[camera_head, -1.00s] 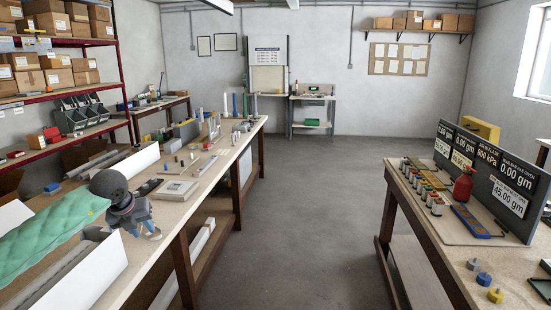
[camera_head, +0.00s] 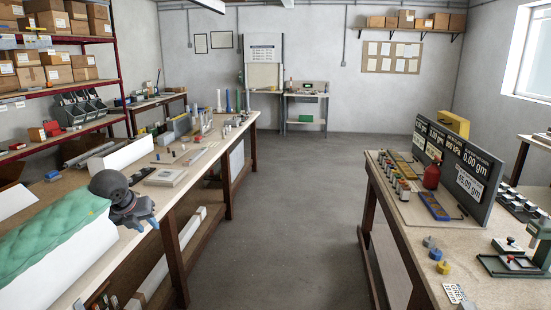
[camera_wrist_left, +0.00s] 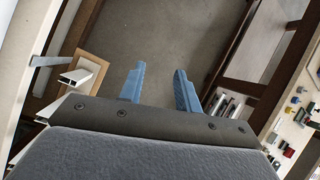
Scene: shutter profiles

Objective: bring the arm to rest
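My left arm comes in low at the left of the head view. Its left gripper (camera_head: 146,222) has blue fingers and hangs beside the aisle-side edge of the left workbench (camera_head: 205,160). In the left wrist view the two blue fingers (camera_wrist_left: 160,72) stand apart with only bare floor showing between them, so this gripper is open and empty. My right gripper does not show in either view.
A white hollow profile (camera_wrist_left: 82,76) shows below the bench top. The aisle floor (camera_head: 285,220) is clear.

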